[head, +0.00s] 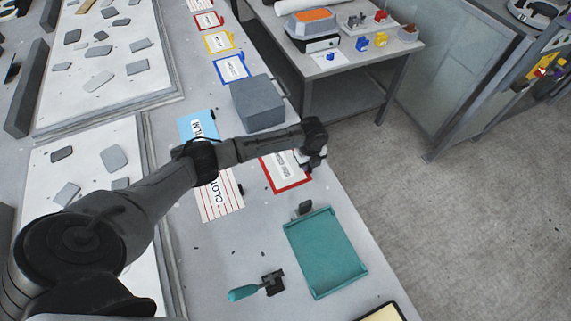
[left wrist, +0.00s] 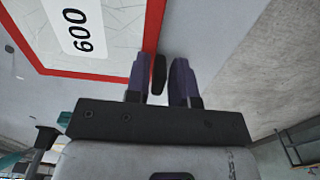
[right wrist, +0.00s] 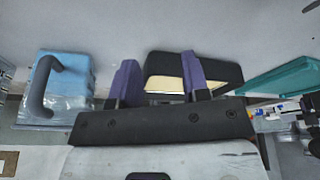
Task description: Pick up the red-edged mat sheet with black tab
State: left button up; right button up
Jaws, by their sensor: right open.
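The red-edged mat sheet (head: 284,174) lies on the grey bench in the head view, partly hidden by my left arm. In the left wrist view the sheet (left wrist: 115,45) shows its red edge and a white label reading 600. Its black tab (left wrist: 158,72) stands between the fingers of my left gripper (left wrist: 160,75), which is over the sheet's right side in the head view (head: 312,165). The fingers are close on both sides of the tab; I cannot tell whether they press on it. My right gripper (right wrist: 157,80) is open and empty; it is out of the head view.
A grey block (head: 259,104), a blue-edged FILM sheet (head: 198,125) and a red-striped CLOTH sheet (head: 219,197) lie nearby. A teal tray (head: 325,254) and a teal-handled tool (head: 257,286) are nearer. A blue block with handle (right wrist: 60,85) shows in the right wrist view.

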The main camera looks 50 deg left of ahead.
pick_arm(q)
grip_shut()
